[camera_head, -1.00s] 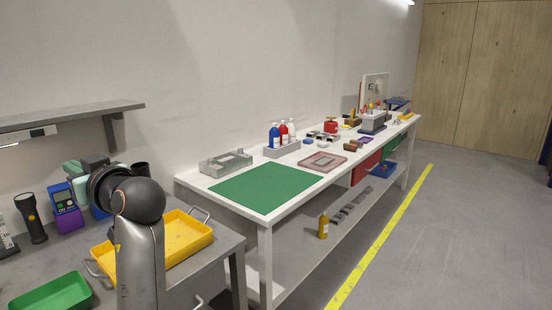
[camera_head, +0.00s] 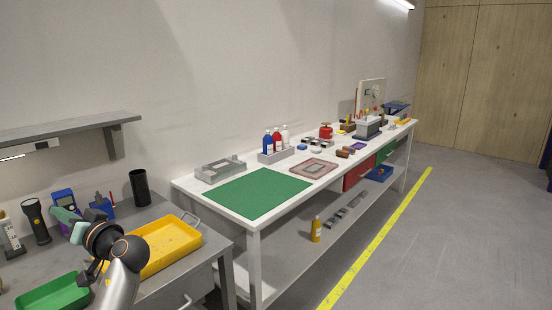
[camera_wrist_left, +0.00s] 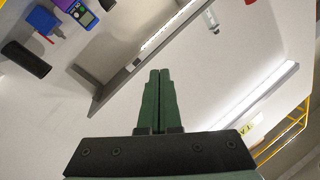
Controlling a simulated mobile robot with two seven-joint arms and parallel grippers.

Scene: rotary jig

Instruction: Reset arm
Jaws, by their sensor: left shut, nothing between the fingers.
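My left gripper (camera_head: 62,213) is above the grey bench at the left in the head view, partly behind my own wrist. Its green fingers also show in the left wrist view (camera_wrist_left: 158,85), pressed together with nothing between them. They point toward the wall and the grey shelf (camera_wrist_left: 125,75), apart from any object. The shelf is also in the head view (camera_head: 75,133). My right gripper is not in view.
A yellow tray (camera_head: 190,238) and a green tray (camera_head: 25,300) are near my arm. A black cylinder (camera_head: 139,188), a flashlight (camera_head: 36,222) and a blue meter (camera_head: 64,200) stand behind. A white workbench with a green mat (camera_head: 255,193) is to the right.

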